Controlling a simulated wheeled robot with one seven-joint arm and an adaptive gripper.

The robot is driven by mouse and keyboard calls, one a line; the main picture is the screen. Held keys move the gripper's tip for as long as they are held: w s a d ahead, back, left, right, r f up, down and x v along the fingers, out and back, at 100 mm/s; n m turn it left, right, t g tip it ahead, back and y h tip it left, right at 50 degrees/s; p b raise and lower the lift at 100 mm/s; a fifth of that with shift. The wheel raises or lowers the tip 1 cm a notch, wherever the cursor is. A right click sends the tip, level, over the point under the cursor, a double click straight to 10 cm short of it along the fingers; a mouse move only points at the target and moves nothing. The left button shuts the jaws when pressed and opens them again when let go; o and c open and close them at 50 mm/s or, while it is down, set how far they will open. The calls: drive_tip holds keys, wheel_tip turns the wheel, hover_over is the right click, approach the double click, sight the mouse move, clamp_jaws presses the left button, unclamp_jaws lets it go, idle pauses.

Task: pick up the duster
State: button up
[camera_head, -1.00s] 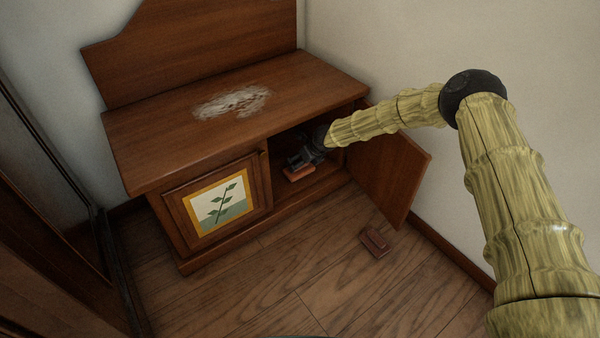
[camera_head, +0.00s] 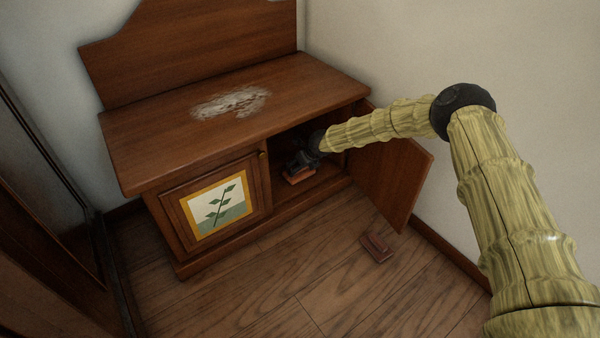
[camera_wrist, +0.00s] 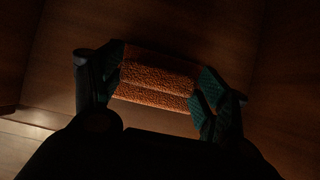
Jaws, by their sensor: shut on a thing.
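The duster (camera_head: 299,178), an orange-brown block with a rough face, is inside the open right side of the wooden cabinet (camera_head: 235,150). My gripper (camera_head: 301,164) reaches in through the opening and is shut on it. In the wrist view the duster (camera_wrist: 157,82) lies crosswise between the two dark green finger pads of my gripper (camera_wrist: 160,88), one at each end. The wrist view is dark, and I cannot tell whether the duster touches the cabinet floor.
The cabinet's right door (camera_head: 394,180) stands open beside my arm. The left door (camera_head: 218,208), with a leaf picture, is shut. A reddish-brown block (camera_head: 376,248) lies on the wooden floor in front. The cabinet top (camera_head: 310,90) overhangs the opening and carries a pale worn patch.

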wheel_tip(320, 180, up, 4)
drive_tip(key=p, duration=0.3)
drive_tip(key=shift+s+p, duration=0.9)
drive_tip(key=shift+s, duration=2.1)
drive_tip(key=s+r+p, duration=0.1)
drive_tip(key=s+p, duration=0.1)
drive_tip(key=s, duration=0.8)
drive_tip(key=o, duration=0.6)
drive_tip(key=shift+r, duration=0.1)
drive_tip(key=c, duration=0.4)
